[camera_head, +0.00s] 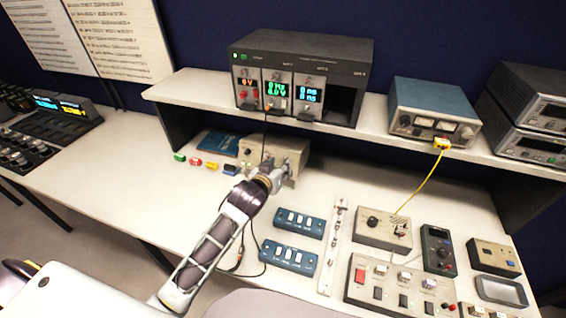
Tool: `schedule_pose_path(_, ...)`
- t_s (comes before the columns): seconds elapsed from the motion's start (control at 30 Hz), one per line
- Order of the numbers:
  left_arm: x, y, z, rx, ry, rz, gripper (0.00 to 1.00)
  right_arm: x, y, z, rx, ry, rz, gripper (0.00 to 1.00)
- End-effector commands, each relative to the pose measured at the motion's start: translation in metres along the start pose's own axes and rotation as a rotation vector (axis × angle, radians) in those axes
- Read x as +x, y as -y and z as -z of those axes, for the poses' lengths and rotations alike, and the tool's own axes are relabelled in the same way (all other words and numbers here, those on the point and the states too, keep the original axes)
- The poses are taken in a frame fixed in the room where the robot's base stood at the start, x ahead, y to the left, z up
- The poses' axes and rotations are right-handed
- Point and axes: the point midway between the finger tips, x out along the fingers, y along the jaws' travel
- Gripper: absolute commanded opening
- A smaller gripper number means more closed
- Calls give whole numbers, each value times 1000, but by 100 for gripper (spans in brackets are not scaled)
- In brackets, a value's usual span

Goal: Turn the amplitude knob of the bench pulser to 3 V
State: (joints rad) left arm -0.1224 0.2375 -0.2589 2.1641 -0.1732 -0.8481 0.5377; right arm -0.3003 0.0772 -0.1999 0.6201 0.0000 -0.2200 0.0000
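A beige box (290,150) with knobs on its front stands on the bench under the shelf; it looks like the bench pulser, though its labels are too small to read. My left gripper (271,175) is at its front panel and covers much of it. The fingers and the amplitude knob cannot be made out behind the wrist, so whether they touch is unclear. On the shelf, a dark rack (345,52) has lit displays; the middle one seems to read 0 Hz and 0.0 V. A dark cable runs from this module down to the box. My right gripper is out of view.
Coloured connectors (195,161) and a blue book (217,143) lie left of the box. Two blue switch boxes (300,222) sit in front of it to the right. A blue instrument (432,108) with a yellow cable stands on the shelf.

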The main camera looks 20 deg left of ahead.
Motion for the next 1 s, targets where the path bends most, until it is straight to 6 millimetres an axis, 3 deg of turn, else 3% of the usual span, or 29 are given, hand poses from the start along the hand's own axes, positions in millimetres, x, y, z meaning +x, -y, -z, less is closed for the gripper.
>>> schedule_pose_path(0.4, 35, 0, 1, 1, -1, 0, 40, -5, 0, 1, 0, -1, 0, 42)
schedule_pose_path(0.9, 43, 0, 0, 0, -1, 0, 40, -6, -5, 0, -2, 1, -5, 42)
schedule_pose_path(1.0, 43, 0, 0, 0, -1, 0, 29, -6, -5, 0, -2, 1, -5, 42)
